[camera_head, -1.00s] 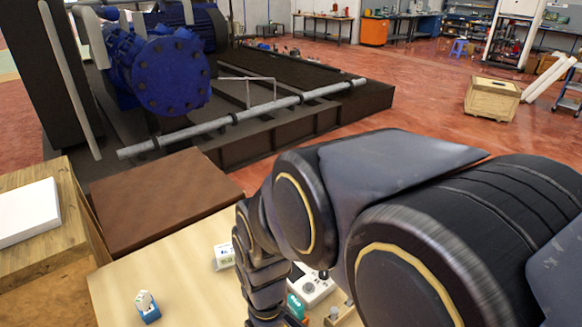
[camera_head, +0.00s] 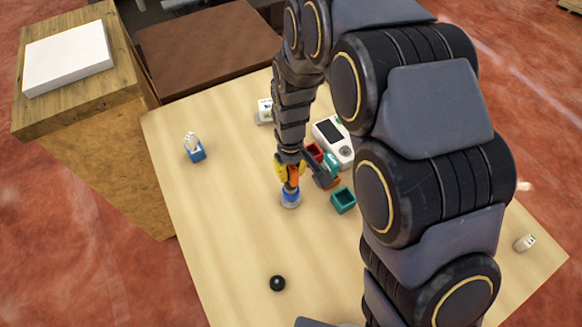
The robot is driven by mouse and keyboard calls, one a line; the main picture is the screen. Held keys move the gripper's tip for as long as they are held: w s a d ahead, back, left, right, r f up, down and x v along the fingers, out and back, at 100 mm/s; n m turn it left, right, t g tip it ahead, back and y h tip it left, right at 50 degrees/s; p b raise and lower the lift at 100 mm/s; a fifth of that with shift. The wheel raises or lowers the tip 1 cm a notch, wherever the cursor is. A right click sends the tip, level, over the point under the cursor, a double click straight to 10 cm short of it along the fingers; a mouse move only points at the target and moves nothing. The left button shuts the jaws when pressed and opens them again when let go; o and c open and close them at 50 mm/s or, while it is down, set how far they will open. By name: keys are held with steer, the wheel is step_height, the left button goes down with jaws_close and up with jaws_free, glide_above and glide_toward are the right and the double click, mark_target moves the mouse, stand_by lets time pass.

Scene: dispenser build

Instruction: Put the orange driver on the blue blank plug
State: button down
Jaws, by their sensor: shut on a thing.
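My gripper (camera_head: 291,172) is over the middle of the table with its yellow fingers shut on the orange driver (camera_head: 293,179). The driver points down, roughly upright. Directly under it is the blue blank plug (camera_head: 290,194), seated on a pale round base (camera_head: 290,204). The driver's lower end meets the top of the blue plug in this view. I cannot tell whether they touch or a small gap is left. The fingers and my wrist hide part of the driver.
A teal open box (camera_head: 343,200), a red box (camera_head: 314,151) and a white device (camera_head: 334,141) stand right of my gripper. A blue holder (camera_head: 196,153) is at left, a black round piece (camera_head: 277,283) at front. The table's (camera_head: 220,220) left-front area is clear.

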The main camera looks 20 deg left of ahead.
steer(key=shift+f, duration=0.2)
steer(key=c, duration=1.2)
jaws_free()
steer(key=shift+o, duration=0.2)
steer(key=shift+r, duration=0.1)
step_height(320, 180, up, 12)
steer(key=shift+r, duration=0.1)
steer(key=s+d+r+m, duration=0.2)
steer(key=s+d+r, duration=0.1)
steer(key=d, duration=0.3)
steer(key=s+d+r+m, duration=0.2)
steer(key=s+d, duration=0.1)
steer(key=d, duration=0.3)
steer(key=s+d+r+m, duration=0.1)
steer(key=s+d+m, duration=0.1)
steer(key=s+d, duration=0.2)
steer(key=s+d+r+m+g, duration=0.1)
steer(key=s+d+m, duration=0.2)
steer(key=s, duration=0.7)
steer(key=shift+d+g, duration=0.3)
steer(key=shift+d, duration=0.6)
